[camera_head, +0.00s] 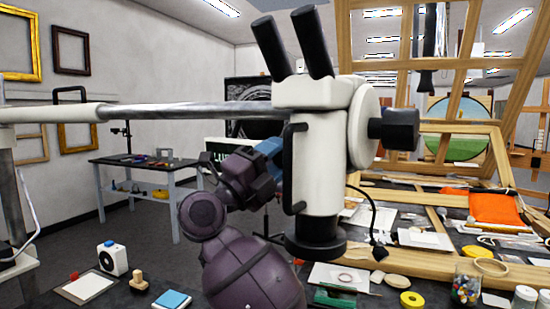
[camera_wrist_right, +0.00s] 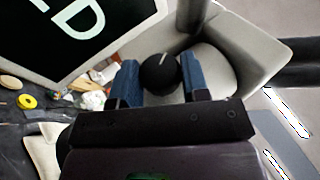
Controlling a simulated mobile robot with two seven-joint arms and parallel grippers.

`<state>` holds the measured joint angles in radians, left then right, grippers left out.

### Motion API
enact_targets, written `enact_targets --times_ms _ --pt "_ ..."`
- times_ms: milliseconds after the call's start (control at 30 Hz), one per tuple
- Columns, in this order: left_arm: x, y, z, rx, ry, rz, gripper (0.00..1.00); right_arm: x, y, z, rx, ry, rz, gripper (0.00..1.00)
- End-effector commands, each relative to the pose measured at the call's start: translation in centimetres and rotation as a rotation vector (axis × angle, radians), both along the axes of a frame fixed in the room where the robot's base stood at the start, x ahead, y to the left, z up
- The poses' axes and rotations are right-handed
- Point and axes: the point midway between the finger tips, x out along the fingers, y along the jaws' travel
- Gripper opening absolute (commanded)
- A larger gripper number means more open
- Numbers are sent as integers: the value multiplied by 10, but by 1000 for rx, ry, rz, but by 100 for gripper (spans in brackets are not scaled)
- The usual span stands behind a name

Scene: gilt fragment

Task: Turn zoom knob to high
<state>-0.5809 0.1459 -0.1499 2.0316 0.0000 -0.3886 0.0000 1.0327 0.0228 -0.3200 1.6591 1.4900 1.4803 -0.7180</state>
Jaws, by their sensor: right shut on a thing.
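The white microscope (camera_head: 318,150) with black eyepieces hangs on a long boom. The black round zoom knob (camera_wrist_right: 158,72) shows in the right wrist view, on the pale microscope body. Its white mark points up and slightly right in that view. My right gripper (camera_wrist_right: 160,80) has blue fingers, one on each side of the knob, and is shut on it. In the head view the right gripper (camera_head: 268,150) is at the left side of the microscope, and the knob is hidden there. My left gripper is in neither view.
The metal boom (camera_head: 185,111) crosses to the left above my right arm. A larger black knob (camera_head: 398,130) sticks out at the microscope's right side. A wooden frame (camera_head: 470,130) stands behind right. A jar (camera_head: 466,283) and tape rolls crowd the bench below. A dark screen (camera_wrist_right: 75,35) shows in the wrist view.

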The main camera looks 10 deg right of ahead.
Motion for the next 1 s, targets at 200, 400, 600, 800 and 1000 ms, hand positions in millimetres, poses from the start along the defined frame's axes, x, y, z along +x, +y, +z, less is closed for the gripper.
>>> enact_targets --times_ms 200,400,600,800,1000 --pt "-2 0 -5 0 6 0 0 2 -2 -6 -134 -111 -2 18" --pt "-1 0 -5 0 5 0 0 2 -2 -5 -187 -158 1 18" --pt "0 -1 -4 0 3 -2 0 2 -1 -4 -191 -161 1 18" --pt "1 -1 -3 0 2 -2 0 2 -1 -4 -191 -161 1 57" --pt "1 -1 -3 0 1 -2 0 2 -1 -4 -190 -162 1 66"
